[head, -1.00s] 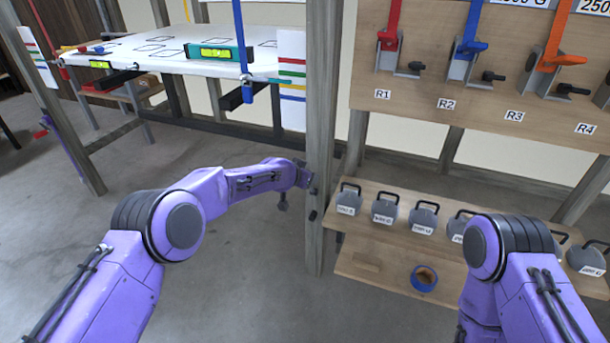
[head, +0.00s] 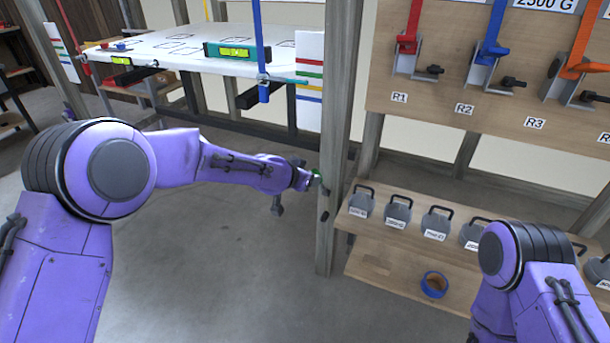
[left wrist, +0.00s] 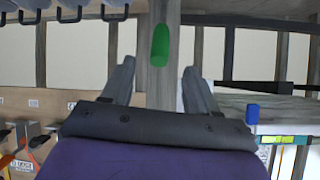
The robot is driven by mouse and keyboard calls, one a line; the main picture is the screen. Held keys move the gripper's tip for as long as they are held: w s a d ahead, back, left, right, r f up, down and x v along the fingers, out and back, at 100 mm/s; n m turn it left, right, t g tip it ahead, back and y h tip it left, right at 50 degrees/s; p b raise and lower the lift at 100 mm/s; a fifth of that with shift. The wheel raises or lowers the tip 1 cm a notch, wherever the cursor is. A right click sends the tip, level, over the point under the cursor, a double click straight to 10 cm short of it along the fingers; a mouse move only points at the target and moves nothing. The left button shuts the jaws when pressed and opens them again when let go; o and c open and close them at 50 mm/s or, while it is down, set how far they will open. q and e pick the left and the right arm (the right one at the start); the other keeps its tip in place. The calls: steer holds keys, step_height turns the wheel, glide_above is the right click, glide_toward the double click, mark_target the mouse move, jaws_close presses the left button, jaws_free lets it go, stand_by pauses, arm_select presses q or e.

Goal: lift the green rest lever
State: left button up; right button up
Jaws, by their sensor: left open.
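The green rest lever (left wrist: 160,45) shows in the left wrist view as a rounded green bar on the face of a wooden post (left wrist: 158,85). In the head view only a small bit of green (head: 316,175) shows at the post (head: 336,130), mostly hidden by my left gripper (head: 312,181). In the left wrist view my left gripper (left wrist: 160,66) has its two fingers spread and empty. The lever lies between and beyond the fingertips in the picture; no contact shows. My right arm is at the lower right of the head view, its gripper out of sight.
A white table (head: 170,45) with a green level (head: 237,52) stands left of the post. Right of it are a board (head: 420,95) with red, blue and orange levers, and a shelf (head: 385,265) with several grey weights and a blue tape roll (head: 434,285).

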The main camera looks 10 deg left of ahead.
arm_select(q)
steer(key=shift+c, duration=0.9)
steer(key=f+b, duration=0.2)
steer(key=f, duration=0.1)
steer(key=a+f+b, duration=0.1)
steer(key=f, duration=0.1)
steer(key=shift+s+f+b, duration=0.2)
steer(key=shift+b, duration=0.1)
jaws_close()
steer(key=s+a+f+m+t+h+b, duration=0.1)
steer(key=s+a+f+t+h+b, duration=0.1)
steer(key=f+b, duration=0.4)
steer(key=s+a+f+m+t+h+b, duration=0.1)
steer(key=s+a+f+t+b, duration=0.1)
steer(key=f+b, duration=0.45)
steer(key=s+a+r+n+t+h+p, duration=0.1)
steer(key=s+r+t+h+p, duration=0.1)
steer(key=s+r+t+h, duration=0.4)
steer(key=w+d+r+y, duration=0.1)
steer(key=w+d+r, duration=0.2)
steer(key=w, duration=0.3)
steer(key=w+d+r+y, duration=0.1)
steer(key=w+d+r, duration=0.2)
steer(key=w, duration=0.3)
steer(key=shift+w+g, duration=0.3)
steer(key=shift+w, duration=0.05)
